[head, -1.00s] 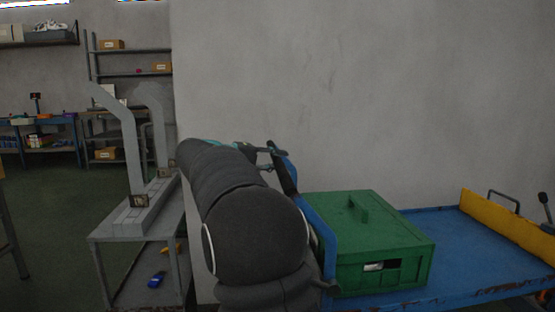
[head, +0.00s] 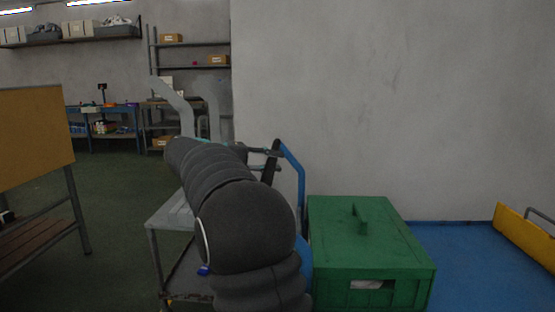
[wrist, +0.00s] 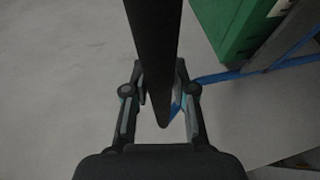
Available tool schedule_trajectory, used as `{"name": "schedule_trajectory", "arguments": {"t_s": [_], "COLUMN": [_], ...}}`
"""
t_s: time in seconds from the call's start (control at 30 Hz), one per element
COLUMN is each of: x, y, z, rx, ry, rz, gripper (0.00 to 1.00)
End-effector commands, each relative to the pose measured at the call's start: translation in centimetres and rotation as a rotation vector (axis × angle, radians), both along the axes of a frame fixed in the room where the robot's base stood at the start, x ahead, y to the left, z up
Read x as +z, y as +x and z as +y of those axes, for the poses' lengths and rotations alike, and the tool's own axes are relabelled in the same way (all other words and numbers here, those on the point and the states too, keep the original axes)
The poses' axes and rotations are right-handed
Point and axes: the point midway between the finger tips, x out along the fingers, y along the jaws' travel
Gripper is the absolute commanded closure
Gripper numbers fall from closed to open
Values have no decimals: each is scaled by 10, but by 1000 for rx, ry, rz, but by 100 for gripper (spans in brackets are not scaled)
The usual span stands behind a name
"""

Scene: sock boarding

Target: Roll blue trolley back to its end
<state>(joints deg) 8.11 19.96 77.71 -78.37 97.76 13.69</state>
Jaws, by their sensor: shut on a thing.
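The blue trolley (head: 470,265) is at the lower right of the head view, along the grey wall. Its blue upright handle frame (head: 299,175) stands at its left end. A green lidded box (head: 370,230) sits on its deck. My gripper (head: 268,150) is at the top of the handle, partly hidden behind my arm. In the wrist view my gripper (wrist: 160,95) is shut on the trolley's dark handle bar (wrist: 153,45), which passes between the fingers. The trolley's wheels and lower part are out of the head view.
A grey metal stand (head: 170,215) is just left of the trolley, partly behind my arm. A tan board on legs (head: 35,135) stands at the left. A yellow end panel (head: 525,230) is at the right. Green floor (head: 120,190) lies open between board and stand.

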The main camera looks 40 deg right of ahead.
Motion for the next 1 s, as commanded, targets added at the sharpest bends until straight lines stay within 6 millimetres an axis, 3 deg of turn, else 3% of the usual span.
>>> {"name": "schedule_trajectory", "arguments": {"t_s": [0.6, 0.63, 0.7, 1.0], "x": [-2, -2, -2, -1], "y": [6, 6, 5, 0], "z": [10, 10, 9, 1], "rx": [5, 5, 4, -13], "ry": [4, 4, 3, 1], "rz": [2, 2, 1, 1], "gripper": [100, 67, 50, 48]}}
